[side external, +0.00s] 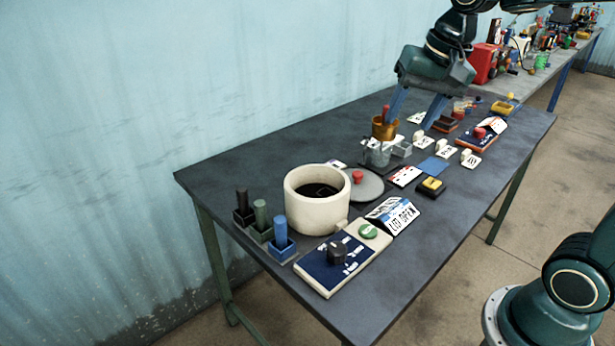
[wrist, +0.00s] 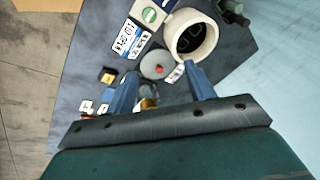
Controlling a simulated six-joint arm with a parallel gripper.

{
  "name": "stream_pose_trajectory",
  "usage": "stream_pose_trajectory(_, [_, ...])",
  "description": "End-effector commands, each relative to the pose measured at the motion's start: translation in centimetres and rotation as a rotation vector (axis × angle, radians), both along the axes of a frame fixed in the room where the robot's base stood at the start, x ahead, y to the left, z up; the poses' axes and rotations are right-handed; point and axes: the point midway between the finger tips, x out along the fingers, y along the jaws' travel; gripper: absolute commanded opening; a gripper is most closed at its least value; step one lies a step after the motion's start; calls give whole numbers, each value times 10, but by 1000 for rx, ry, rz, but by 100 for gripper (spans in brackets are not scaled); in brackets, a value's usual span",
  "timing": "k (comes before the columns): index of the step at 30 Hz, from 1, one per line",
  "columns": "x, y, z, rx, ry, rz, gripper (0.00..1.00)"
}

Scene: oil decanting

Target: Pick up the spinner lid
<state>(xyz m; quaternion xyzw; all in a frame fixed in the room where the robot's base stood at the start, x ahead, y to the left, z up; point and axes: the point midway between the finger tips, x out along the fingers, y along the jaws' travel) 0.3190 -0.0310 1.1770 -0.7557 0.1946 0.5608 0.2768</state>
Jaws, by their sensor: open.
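The spinner lid looks to be the grey disc (side external: 372,190) with a red knob (side external: 357,176), lying on the dark table just right of the cream round pot (side external: 312,214). The pot is open on top and dark inside. In the wrist view the lid (wrist: 151,60) lies beside the pot (wrist: 206,35), ahead of my fingers. My gripper (side external: 407,120) is open and empty, above the back part of the table. It is apart from the lid, behind it and to its right. Its two blue fingers show in the wrist view (wrist: 160,72), pointing toward the lid.
An orange-brown cup (side external: 379,133) and a clear beaker (side external: 377,155) stand near my gripper. A blue panel with a black knob (side external: 337,252), a label sign (side external: 392,215) and coloured upright pieces (side external: 261,216) are in front. Bare table lies along the left back edge.

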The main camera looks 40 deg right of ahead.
Motion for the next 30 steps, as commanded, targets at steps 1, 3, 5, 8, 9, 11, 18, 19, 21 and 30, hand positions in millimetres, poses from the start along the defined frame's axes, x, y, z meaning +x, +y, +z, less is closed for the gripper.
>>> stream_pose_trajectory(1, [12,-5,-3,17,18,-46,54])
stream_pose_trajectory(3, [27,-11,-5,39,38,-110,54])
stream_pose_trajectory(5, [39,-17,-8,57,54,-166,54])
stream_pose_trajectory(8, [60,-27,-15,87,83,-257,54])
stream_pose_trajectory(9, [67,-32,-18,98,95,-296,54])
stream_pose_trajectory(11, [79,-39,-24,114,112,-351,54])
stream_pose_trajectory(18, [123,-69,-53,175,181,-577,54])
stream_pose_trajectory(19, [128,-73,-57,181,190,-606,54])
stream_pose_trajectory(21, [139,-83,-68,196,209,-673,54])
stream_pose_trajectory(30, [176,-123,-118,248,290,-939,54])
